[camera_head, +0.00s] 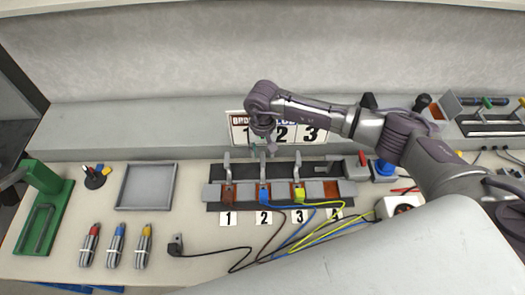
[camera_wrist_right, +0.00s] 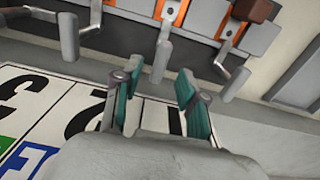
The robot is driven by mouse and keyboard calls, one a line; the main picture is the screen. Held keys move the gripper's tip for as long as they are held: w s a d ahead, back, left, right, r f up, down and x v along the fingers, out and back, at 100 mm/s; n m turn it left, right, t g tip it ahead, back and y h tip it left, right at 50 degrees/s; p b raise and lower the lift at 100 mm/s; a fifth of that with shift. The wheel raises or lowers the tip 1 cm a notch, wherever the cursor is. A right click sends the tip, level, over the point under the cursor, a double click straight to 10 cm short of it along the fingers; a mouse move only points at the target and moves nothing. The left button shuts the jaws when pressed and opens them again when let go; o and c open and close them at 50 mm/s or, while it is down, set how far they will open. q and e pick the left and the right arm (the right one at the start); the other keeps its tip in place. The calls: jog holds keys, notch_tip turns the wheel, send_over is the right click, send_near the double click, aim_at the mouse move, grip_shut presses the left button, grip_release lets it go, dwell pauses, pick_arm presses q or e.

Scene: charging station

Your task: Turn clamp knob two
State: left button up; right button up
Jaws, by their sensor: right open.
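Clamp two (camera_head: 263,168) stands in the middle of the row, behind card 2 (camera_head: 264,218), with its grey handle upright. A blue plug (camera_head: 264,196) sits at its front. My right gripper (camera_head: 263,146) is over clamp two's handle from behind and above. In the right wrist view my gripper (camera_wrist_right: 157,100) is open, with teal pads on both fingers. The grey knob of clamp two (camera_wrist_right: 161,60) lies just beyond the fingertips, roughly in line with the gap. No contact shows. My left gripper is not in view.
Clamp one (camera_head: 228,170) and clamp three (camera_head: 298,168) stand close on either side. A numbered sign (camera_head: 238,128) is behind the gripper. Cables (camera_head: 285,240) run across the table in front. A grey tray (camera_head: 147,187) lies to the left.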

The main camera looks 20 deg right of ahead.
aim_at(263, 168)
jog(key=shift+f, duration=1.4)
grip_shut()
